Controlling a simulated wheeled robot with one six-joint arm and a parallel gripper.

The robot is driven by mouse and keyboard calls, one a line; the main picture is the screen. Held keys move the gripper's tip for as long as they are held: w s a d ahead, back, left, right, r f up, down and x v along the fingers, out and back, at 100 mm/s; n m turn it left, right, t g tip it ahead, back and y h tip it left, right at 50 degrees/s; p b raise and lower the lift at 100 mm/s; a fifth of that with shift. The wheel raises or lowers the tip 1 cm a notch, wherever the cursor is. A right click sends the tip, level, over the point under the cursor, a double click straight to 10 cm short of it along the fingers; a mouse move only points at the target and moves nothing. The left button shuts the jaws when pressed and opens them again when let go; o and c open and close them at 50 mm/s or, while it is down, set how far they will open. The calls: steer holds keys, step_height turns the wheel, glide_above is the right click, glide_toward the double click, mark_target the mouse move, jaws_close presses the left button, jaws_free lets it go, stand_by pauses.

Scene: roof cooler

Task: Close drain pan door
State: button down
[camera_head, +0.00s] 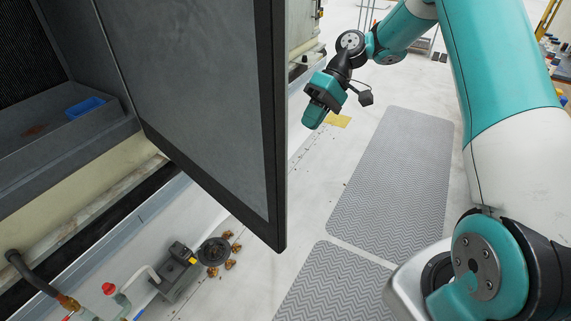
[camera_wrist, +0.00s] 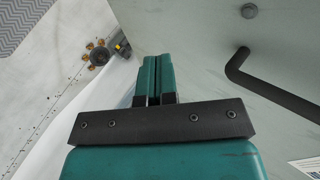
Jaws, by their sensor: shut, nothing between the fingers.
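The drain pan door (camera_head: 195,95) is a large grey panel with a black edge. It stands open, and the head view shows its inner side. My gripper (camera_head: 312,118) is to the right of the door's free edge, on its outer side. In the wrist view, my gripper (camera_wrist: 157,60) has its teal fingers together and empty, pointing along a pale panel (camera_wrist: 205,45) that looks like the door's outer face. A black bent handle (camera_wrist: 262,85) is on that panel, right of the fingers. I cannot tell whether the fingers touch the panel.
The open compartment holds a grey pan (camera_head: 40,125) with a blue object (camera_head: 86,108) in it. Below the door are a small pump (camera_head: 178,270), a round drain (camera_head: 213,251) and pipework. Grey walkway mats (camera_head: 395,180) lie on the pale floor at right, with open floor around them.

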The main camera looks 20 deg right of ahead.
mark_target(285, 168)
steer(key=shift+n+g, duration=0.3)
steer(key=shift+n, duration=0.1)
steer(key=shift+s+a+r+p+x, duration=0.15)
steer(key=shift+p+x, duration=0.5)
steer(key=shift+x, duration=1.4)
steer(key=shift+s+a+r+p+x, duration=0.15)
steer(key=shift+p+x, duration=0.55)
steer(key=shift+x, duration=1.35)
steer(key=shift+s+r+p+x, duration=0.15)
steer(key=shift+p+x, duration=0.5)
steer(key=shift+x, duration=1.4)
